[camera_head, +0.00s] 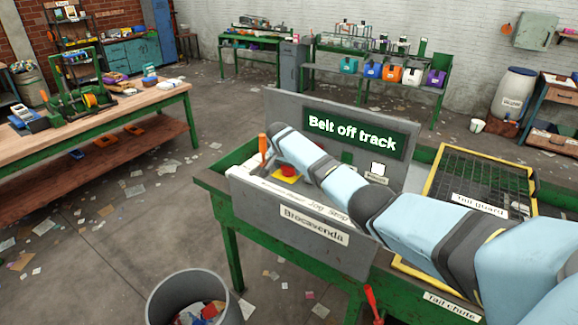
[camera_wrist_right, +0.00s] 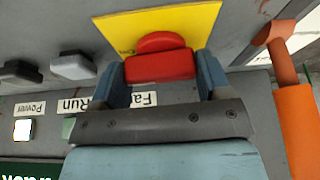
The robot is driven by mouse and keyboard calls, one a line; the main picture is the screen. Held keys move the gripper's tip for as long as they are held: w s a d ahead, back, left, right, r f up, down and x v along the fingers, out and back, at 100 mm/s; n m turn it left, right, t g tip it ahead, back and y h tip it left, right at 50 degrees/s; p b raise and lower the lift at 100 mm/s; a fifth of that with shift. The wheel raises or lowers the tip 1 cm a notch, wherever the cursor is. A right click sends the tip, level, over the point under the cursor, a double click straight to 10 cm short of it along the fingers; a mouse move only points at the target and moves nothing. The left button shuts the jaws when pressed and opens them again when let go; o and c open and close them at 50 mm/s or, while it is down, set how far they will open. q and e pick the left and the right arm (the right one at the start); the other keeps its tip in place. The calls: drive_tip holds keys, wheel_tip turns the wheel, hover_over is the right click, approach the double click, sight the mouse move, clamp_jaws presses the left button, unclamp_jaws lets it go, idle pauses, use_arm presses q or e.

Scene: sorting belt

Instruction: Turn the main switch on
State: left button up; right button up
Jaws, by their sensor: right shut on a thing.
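The red switch knob (camera_wrist_right: 160,66) sits on a yellow plate (camera_wrist_right: 205,20) on the grey machine panel. In the head view the red knob (camera_head: 289,171) shows just below my right wrist, with part of its yellow plate (camera_head: 279,178). My right gripper (camera_wrist_right: 160,78) has one blue-grey finger on each side of the knob and is shut on it. In the head view my arm reaches in from the right and its wrist hides the fingers. The display (camera_head: 352,132) reads "Belt off track". My left gripper is not in view.
An orange-handled lever (camera_wrist_right: 294,125) stands close to the right of my gripper in the wrist view. Labelled "Power" and "Run" lamps or buttons lie to the left. A front panel (camera_head: 300,225), a tail guard (camera_head: 480,180) and a bin (camera_head: 190,290) surround the work area.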

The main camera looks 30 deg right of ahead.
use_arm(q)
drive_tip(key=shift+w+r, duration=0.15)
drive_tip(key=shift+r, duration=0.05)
use_arm(e)
drive_tip(key=shift+m, duration=0.4)
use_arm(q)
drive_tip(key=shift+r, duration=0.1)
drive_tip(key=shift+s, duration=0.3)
use_arm(e)
drive_tip(key=shift+r, duration=0.1)
drive_tip(key=o, duration=0.9)
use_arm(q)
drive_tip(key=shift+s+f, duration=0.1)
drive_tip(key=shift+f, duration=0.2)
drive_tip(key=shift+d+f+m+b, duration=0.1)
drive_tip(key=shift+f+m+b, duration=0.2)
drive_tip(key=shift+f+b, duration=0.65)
use_arm(e)
drive_tip(key=v, duration=1.3)
drive_tip(key=shift+w+a+r, duration=0.15)
drive_tip(key=shift+a+r, duration=0.05)
drive_tip(key=shift+r, duration=0.15)
